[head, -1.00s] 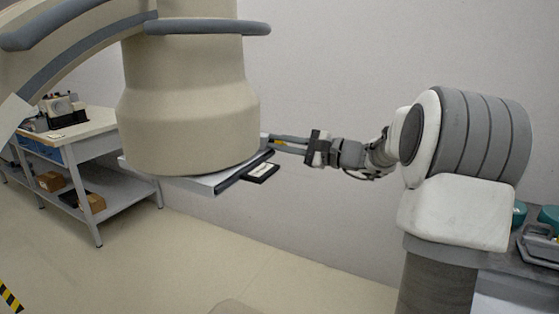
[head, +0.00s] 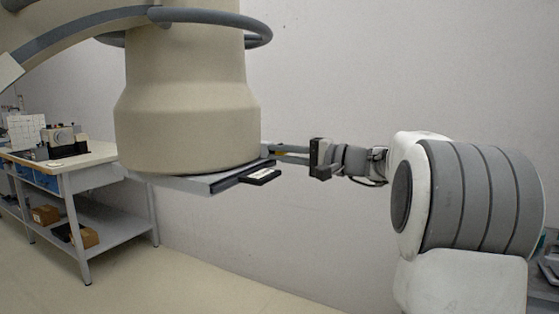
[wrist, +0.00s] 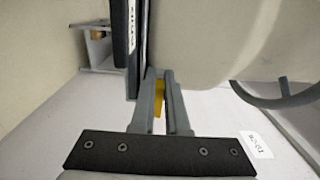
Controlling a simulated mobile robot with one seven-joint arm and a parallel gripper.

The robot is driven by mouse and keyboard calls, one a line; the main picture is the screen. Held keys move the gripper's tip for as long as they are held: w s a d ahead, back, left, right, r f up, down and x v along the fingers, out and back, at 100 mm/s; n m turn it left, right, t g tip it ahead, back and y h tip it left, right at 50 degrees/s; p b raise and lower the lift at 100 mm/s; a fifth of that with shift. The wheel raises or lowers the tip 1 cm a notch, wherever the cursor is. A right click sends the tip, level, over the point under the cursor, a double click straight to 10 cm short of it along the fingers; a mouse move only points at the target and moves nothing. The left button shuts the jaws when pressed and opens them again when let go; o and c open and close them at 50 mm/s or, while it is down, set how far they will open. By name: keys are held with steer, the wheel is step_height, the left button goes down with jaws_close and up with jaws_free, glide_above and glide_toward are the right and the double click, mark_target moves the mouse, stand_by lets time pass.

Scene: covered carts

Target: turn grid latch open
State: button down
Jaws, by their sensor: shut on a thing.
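A large beige cylindrical housing (head: 187,100) has a flat grey grid plate (head: 205,183) under it, with a dark edge and a black tab (head: 260,177) at its front right. My gripper (head: 272,152) reaches in from the right to the side of the housing, near the plate. In the wrist view my gripper's two fingers (wrist: 161,88) are shut on a small yellow piece, the grid latch (wrist: 159,98), which shows between them. The dark plate edge (wrist: 134,45) stands just beyond the fingertips. The latch's far end is hidden by the fingers and housing.
A grey curved rail (head: 210,17) rings the top of the housing. A workbench (head: 95,160) with a device (head: 65,140) on top and boxes on its shelf stands at the left. A plain wall is behind my arm. The floor in front is clear.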

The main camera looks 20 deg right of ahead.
stand_by(0.4)
steer(key=c, duration=0.9)
jaws_free()
steer(key=p+v, duration=0.2)
steer(key=v, duration=1.5)
steer(key=shift+s+d+f, duration=0.1)
steer(key=shift+s+d, duration=0.1)
steer(key=shift+a, duration=0.1)
